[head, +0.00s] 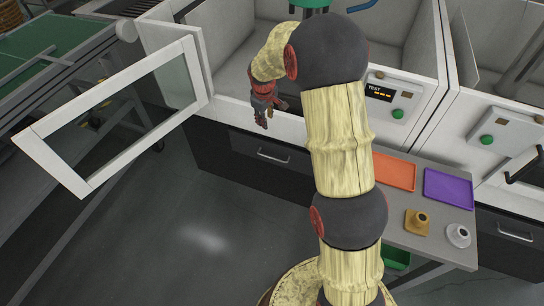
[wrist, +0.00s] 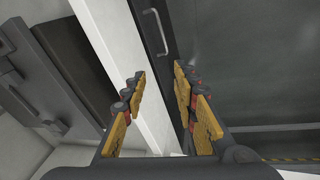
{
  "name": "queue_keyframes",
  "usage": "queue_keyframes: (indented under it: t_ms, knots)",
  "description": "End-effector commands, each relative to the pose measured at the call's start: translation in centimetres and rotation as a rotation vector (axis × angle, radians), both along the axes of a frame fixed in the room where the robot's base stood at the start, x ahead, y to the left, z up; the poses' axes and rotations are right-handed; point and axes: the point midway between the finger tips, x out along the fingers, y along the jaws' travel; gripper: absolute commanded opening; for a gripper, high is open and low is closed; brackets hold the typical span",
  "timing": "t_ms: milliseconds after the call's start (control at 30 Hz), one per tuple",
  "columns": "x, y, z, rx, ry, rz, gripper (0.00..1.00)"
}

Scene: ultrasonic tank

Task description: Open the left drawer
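The left drawer (head: 220,148) is a dark front below the white cabinet, and it looks shut. Its silver bar handle (head: 273,155) is to the right of and below my gripper (head: 262,120) in the head view. In the wrist view the handle (wrist: 158,32) shows at the top, beyond my fingertips, on the dark drawer front (wrist: 148,12). My gripper (wrist: 160,82) is open, its yellow-padded fingers apart with nothing between them. It is over the white ledge above the drawer and apart from the handle. My arm hides the right end of the drawer front.
A white-framed glass door (head: 185,52) stands swung open at the left. A control panel (head: 390,98) with a green button is on the cabinet. A side table (head: 405,240) holds an orange tray (head: 393,171), a purple tray (head: 448,188) and two small fittings. The floor before the drawer is clear.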

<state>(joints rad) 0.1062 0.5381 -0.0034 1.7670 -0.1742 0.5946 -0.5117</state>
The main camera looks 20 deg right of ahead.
Motion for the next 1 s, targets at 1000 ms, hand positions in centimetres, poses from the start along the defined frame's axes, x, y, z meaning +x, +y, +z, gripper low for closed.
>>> queue_keyframes:
  t_ms: [1000]
  knots:
    - [5.6,-4.7,-30.6,-0.054,0.14,0.239,0.29]
